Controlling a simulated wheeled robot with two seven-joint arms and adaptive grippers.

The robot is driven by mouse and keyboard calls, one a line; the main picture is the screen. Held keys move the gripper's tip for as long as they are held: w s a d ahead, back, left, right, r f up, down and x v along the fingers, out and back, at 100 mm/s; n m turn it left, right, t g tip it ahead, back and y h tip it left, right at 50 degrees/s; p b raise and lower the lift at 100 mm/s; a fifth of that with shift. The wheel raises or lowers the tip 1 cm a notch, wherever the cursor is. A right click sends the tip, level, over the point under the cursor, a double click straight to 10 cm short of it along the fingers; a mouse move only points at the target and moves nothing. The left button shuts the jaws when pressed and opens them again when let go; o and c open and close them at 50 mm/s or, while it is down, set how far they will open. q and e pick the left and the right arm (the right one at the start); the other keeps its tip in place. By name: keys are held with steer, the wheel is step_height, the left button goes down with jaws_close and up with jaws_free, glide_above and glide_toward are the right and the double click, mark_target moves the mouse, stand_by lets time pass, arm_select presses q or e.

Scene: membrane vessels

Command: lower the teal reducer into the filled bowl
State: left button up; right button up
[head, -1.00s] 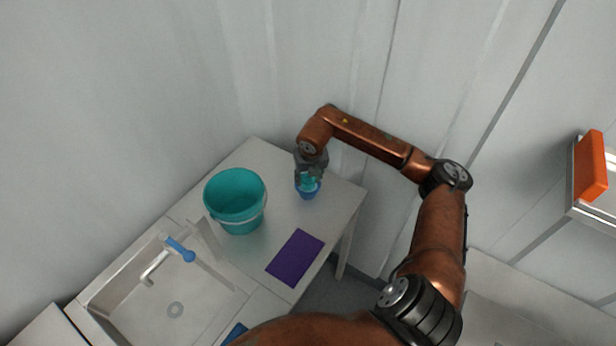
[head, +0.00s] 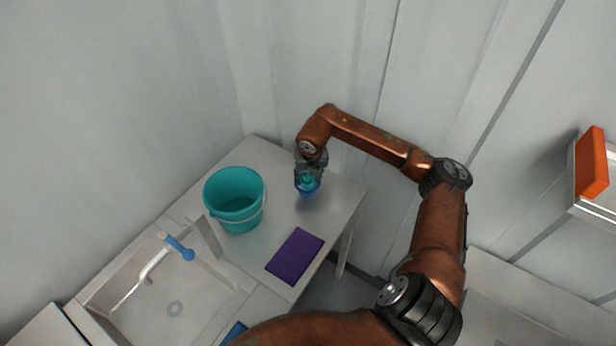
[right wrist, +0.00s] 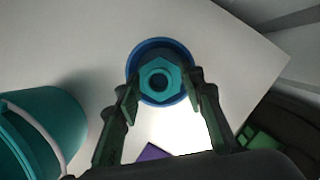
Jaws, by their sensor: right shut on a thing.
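The teal reducer (right wrist: 160,77), a hexagonal piece with a round hole, is between the two fingers of my right gripper (right wrist: 160,92), which is shut on it. It also shows below the gripper in the head view (head: 307,180). A small blue bowl (right wrist: 136,64) shows as a ring around the reducer in the right wrist view. In the head view the bowl (head: 307,192) is directly under the reducer. How deep the reducer sits and what fills the bowl are hidden. My left gripper is not in view.
A large teal bucket (head: 235,213) stands on the table (head: 265,155) left of the bowl. A purple mat (head: 295,256) lies in front. A sink (head: 170,290) with a tap is at lower left. An orange block (head: 592,162) is at far right.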

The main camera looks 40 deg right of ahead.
mark_target(310, 191)
steer(key=shift+f, duration=0.15)
steer(key=o, duration=1.2)
steer(key=v, duration=1.2)
steer(key=shift+d, duration=0.1)
